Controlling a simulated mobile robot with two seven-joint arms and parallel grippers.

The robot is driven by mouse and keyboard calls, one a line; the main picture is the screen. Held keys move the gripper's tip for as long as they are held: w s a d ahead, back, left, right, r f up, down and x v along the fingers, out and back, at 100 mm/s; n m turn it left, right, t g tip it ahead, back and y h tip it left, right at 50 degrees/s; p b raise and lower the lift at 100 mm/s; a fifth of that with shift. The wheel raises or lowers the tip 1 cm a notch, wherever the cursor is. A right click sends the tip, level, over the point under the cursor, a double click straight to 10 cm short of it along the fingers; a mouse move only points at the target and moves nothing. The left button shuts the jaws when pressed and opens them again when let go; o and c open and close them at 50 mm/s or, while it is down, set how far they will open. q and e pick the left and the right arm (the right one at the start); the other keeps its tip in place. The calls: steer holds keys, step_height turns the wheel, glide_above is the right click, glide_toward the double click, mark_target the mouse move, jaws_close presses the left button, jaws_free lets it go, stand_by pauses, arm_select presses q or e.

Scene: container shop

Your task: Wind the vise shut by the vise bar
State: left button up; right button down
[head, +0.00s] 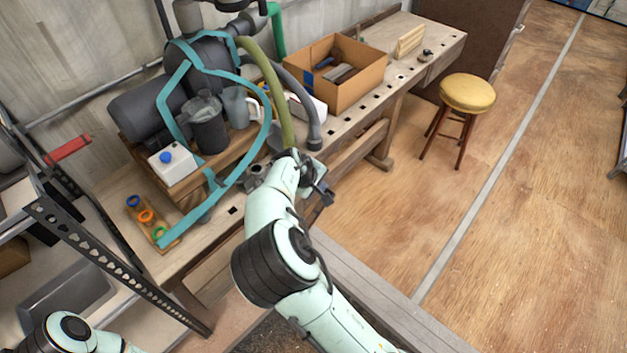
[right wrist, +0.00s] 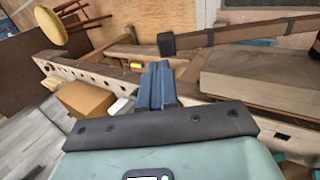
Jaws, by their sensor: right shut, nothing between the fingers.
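A dark grey metal part (head: 257,171) sits at the front edge of the workbench, partly hidden by my right arm in the head view; it may be the vise, but I cannot tell for sure. I cannot make out the vise bar in either view. My right gripper (head: 322,194) is just off the front edge of the bench. In the right wrist view its blue-grey fingers (right wrist: 157,84) are together with nothing held between them. Part of my left arm shows at the lower left of the head view; its gripper is out of view.
The wooden floor (head: 400,200) at right is mostly clear.

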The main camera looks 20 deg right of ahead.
mark_target(329, 190)
steer(key=x, duration=0.5)
steer(key=shift+d+f, duration=0.1)
